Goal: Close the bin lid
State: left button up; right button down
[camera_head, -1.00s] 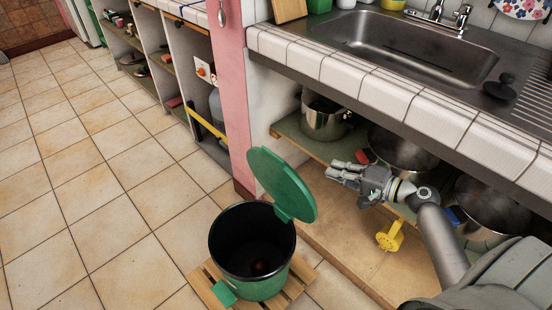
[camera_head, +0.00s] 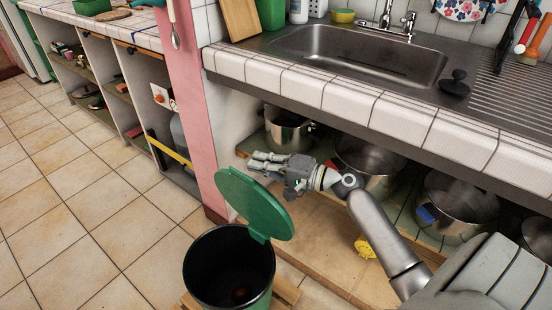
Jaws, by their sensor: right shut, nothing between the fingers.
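The green bin (camera_head: 262,300) stands on a wooden slatted base at the bottom middle, with its dark inside showing. A small dark red thing (camera_head: 239,293) lies in it. Its round green lid (camera_head: 253,203) is open, tilted up at the back right of the rim. My right gripper (camera_head: 255,163) is shut and empty. It points left, just above and behind the lid's upper edge in the picture; I cannot tell whether it touches the lid. My left gripper is not in view.
A tiled counter with a sink (camera_head: 358,55) runs above my right arm. Steel pots (camera_head: 287,132) stand on the open shelf below it. A pink post (camera_head: 194,100) rises behind the bin. A yellow object (camera_head: 364,247) lies low by my arm. Tiled floor at left is clear.

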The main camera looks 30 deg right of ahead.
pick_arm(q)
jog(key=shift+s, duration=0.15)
pick_arm(e)
jog(key=shift+s+a, duration=0.3)
jog(key=shift+a, duration=0.5)
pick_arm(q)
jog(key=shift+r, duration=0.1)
pick_arm(e)
jog(key=shift+a, duration=0.1)
